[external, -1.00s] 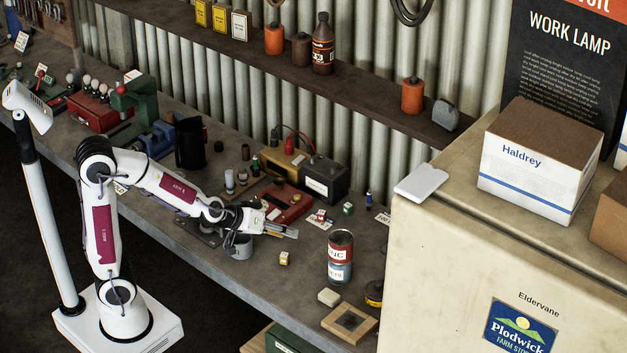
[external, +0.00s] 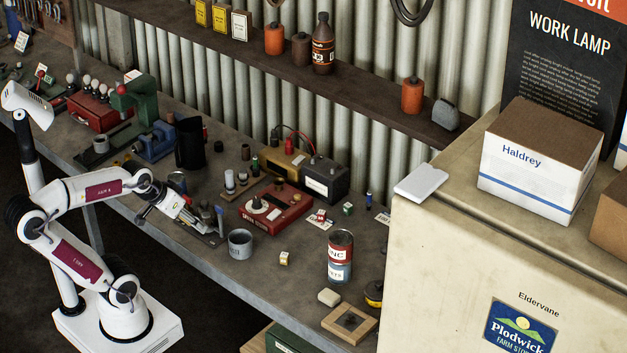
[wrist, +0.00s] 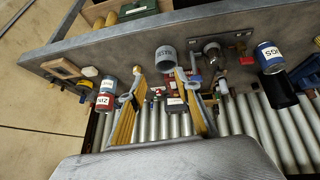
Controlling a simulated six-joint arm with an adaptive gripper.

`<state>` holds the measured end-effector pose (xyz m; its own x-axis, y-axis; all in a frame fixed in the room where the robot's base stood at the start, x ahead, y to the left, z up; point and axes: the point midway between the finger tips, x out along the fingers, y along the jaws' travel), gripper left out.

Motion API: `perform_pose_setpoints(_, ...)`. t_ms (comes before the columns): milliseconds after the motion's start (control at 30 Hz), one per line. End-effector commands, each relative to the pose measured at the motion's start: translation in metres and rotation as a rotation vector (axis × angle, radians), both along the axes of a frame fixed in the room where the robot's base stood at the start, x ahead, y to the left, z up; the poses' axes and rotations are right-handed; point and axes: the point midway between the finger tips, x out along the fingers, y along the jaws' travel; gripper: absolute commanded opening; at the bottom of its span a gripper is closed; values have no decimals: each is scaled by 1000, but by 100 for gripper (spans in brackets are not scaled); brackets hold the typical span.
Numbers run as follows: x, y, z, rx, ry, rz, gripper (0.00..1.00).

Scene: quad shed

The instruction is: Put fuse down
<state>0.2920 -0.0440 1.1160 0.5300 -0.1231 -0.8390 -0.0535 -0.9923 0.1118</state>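My gripper (external: 210,222) is over the bench in the external view, just left of a grey metal cup (external: 240,244). In the wrist view my gripper (wrist: 160,74) has its two yellow-sided fingers spread apart, and I see nothing held between them. The grey cup (wrist: 166,58) shows beyond the gap. A red tester box (external: 275,208) with a pale round dial and a dark knob sits right of the gripper. I cannot make out for certain which small part is the fuse; small cylinders (external: 230,182) stand behind the box, and a small blue one (external: 369,199) stands farther right.
A red-and-blue can (external: 340,258), a small yellow-white box (external: 284,258) and a wooden frame (external: 350,323) are toward the right. A black battery (external: 325,180) and a dark jug (external: 190,143) stand behind.

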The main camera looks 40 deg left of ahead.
Motion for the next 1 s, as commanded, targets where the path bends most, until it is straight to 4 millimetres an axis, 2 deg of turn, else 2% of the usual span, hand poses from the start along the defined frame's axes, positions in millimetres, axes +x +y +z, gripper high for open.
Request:
perform_pose_setpoints(100, -24, 23, 0, 55, 29, 25, 33)
perform_pose_setpoints(300, -47, 42, -2, 108, 66, 47, 33)
perform_pose_setpoints(1000, -49, 43, -3, 115, 70, 43, 36)
